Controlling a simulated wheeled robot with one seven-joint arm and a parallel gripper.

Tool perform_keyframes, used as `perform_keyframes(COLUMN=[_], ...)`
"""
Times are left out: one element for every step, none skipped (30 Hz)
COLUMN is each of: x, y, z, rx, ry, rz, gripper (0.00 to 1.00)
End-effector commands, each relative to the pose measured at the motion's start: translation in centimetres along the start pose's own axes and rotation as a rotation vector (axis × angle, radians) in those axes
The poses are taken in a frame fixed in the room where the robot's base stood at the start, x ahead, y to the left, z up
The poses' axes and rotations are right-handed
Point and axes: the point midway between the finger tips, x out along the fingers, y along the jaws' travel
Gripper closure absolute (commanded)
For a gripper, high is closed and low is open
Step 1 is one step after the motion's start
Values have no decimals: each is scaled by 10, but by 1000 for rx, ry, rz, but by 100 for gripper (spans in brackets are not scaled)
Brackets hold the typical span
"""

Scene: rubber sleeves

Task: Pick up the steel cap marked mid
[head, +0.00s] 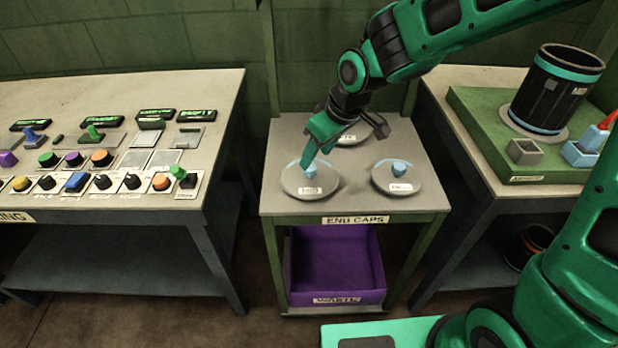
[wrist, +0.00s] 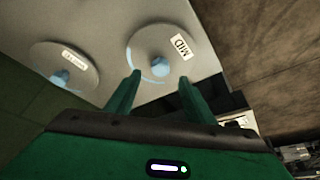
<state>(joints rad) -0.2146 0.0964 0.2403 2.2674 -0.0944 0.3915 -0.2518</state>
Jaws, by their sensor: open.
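The steel cap marked mid (wrist: 205,60) is a round grey disc with a small blue knob, and its MID label is readable in the wrist view. It appears to be the front left cap (head: 292,180) on the grey table in the head view, where its label is too small to read surely. My gripper (head: 309,164) is open and points down at this cap's knob. In the wrist view my open fingertips (wrist: 160,77) flank the knob's near side. I cannot tell whether they touch the cap. Part of its knob is hidden in the head view.
Another cap (head: 410,187) sits to the right, and a third (head: 352,140) lies behind, partly hidden by my arm. A purple bin (head: 335,265) is on the shelf below. A panel table (head: 225,95) stands left; a black cylinder (head: 555,88) stands on the right bench.

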Motion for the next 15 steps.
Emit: perform_keyframes(x=[3,5,9,13,17,23,27,32,36,40,43,46,48,49,51], y=[0,0,0,0,0,0,0,-1,-1,0,0,0,0,0,0], z=[0,1,1,1,2,2,2,2,2,2,2,2,1,1,1], rx=[0,0,0,0,0,0,0,0,0,0,0,1,1,1,1], ry=[-1,-1,-1,-2,-4,-3,-3,-4,-3,-2,-3,-3,-2,-1,-1], rz=[0,0,0,-1,-1,-1,-1,-2,-1,-1,-1,0,0,1,1], gripper=[51,51,51,51,51,51,51,51,51,51,51,51,51,51,51])
